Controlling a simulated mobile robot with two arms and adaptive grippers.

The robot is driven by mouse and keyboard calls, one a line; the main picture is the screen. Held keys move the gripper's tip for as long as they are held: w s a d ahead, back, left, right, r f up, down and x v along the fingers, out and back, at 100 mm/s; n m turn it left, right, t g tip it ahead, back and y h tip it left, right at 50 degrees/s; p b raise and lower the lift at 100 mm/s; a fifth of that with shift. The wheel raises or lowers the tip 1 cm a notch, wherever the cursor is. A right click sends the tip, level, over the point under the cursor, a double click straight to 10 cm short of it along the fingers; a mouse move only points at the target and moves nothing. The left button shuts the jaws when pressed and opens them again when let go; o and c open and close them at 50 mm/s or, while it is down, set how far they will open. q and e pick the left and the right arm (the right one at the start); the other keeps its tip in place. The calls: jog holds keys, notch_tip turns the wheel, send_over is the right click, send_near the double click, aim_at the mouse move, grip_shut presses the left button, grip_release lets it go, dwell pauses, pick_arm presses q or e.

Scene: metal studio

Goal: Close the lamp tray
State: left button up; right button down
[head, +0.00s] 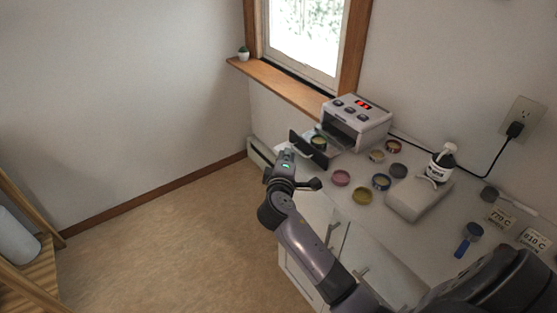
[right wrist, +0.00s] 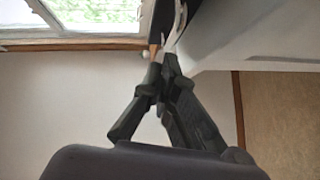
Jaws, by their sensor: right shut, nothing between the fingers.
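The lamp (head: 358,124) is a pale box with a red display and dark buttons, at the back of the white worktop. Its tray is pulled out to the left; the dark tray front (head: 312,149) carries a pale handle. A small round tin (head: 319,142) shows at the tray. My right gripper (head: 291,151) is shut and empty, just outside the tray front, near the handle. In the right wrist view the closed fingertips (right wrist: 170,60) are close below the dark front and pale handle (right wrist: 180,22); I cannot tell if they touch. My left gripper is out of view.
Several round tins (head: 363,196) lie on the worktop before the lamp. A wooden window sill (head: 285,85) is behind. The floor left of the cabinet is clear.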

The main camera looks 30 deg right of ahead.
aim_at(323, 143)
jog(key=shift+d+f, duration=0.1)
jog(key=shift+d, duration=0.4)
jog(key=d, duration=0.4)
jog(key=d+p, duration=0.1)
jog(key=d, duration=0.3)
jog(key=w+d, duration=0.1)
jog(key=d, duration=0.3)
jog(key=shift+d, duration=0.4)
